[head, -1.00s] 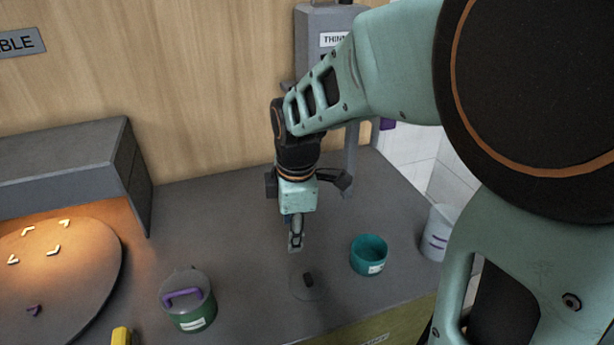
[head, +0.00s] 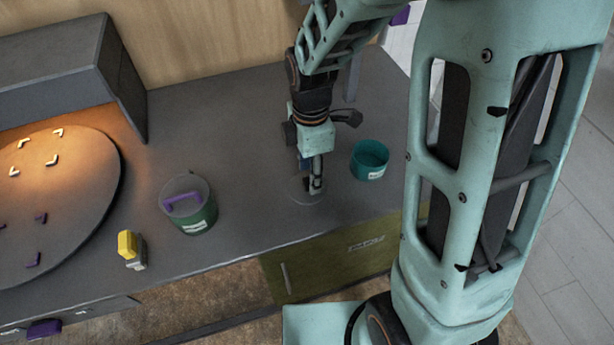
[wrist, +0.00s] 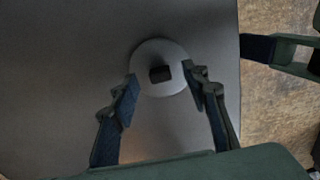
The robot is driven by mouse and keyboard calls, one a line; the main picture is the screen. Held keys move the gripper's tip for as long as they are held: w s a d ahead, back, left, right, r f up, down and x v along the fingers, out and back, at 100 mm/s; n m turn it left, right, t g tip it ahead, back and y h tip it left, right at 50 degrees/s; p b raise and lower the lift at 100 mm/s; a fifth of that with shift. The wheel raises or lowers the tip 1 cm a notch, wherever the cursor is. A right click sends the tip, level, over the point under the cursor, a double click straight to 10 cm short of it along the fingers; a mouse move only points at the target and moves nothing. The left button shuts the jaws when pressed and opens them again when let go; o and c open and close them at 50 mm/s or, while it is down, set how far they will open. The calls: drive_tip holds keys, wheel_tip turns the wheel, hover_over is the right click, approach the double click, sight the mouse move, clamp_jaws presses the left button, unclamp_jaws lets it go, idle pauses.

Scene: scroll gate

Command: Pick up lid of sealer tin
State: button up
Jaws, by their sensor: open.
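A flat round grey lid (head: 299,196) with a dark knob lies on the counter; in the wrist view the lid (wrist: 150,52) and its dark knob (wrist: 160,74) show clearly. My gripper (head: 316,188) points down over the lid. In the wrist view my gripper (wrist: 163,80) is open, with one finger on each side of the knob and nothing held. I cannot tell how high the fingertips are above the counter. An open teal tin (head: 370,160) stands to the right of the lid. Its label is too small to read.
A green tin (head: 193,215) with a purple-handled lid stands to the left. A yellow and grey object (head: 131,248) sits further left, near a lit round turntable (head: 70,190). The counter's front edge runs close below the lid. The counter behind is clear.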

drive_tip(key=shift+f, duration=1.2)
drive_tip(key=c, duration=1.1)
drive_tip(key=shift+c, duration=0.2)
drive_tip(key=shift+r, duration=0.2)
